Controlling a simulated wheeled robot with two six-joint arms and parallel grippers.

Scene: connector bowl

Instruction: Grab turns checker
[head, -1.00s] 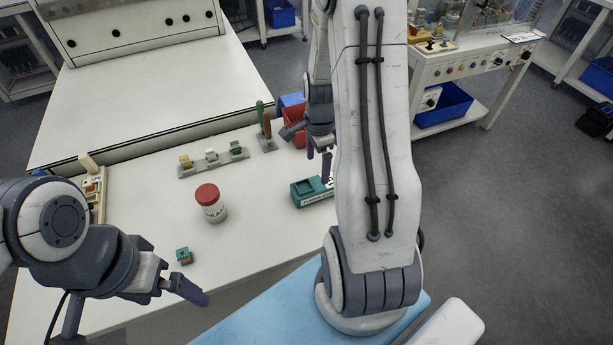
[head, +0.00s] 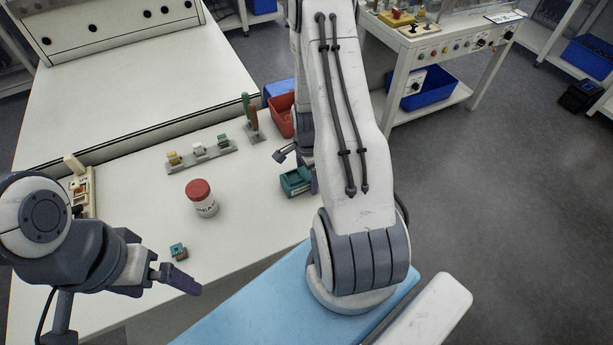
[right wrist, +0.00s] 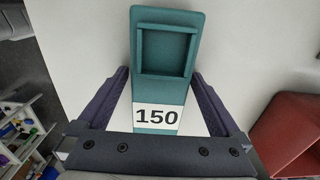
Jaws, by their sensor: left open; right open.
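The turns checker looks to be the teal device (head: 295,181) on the right part of the white bench. In the right wrist view the teal device (right wrist: 166,50) has a square recess and a white label reading 150. My right gripper (right wrist: 165,95) is open, its two fingers on either side of the device's labelled end; contact is not visible. In the head view my right arm hides part of the device. My left gripper (head: 178,284) is open and empty at the bench's front left edge.
A grey rack (head: 200,157) of small connectors lies behind. A red bin (head: 282,115) stands close to my right gripper. The bench's middle has free room.

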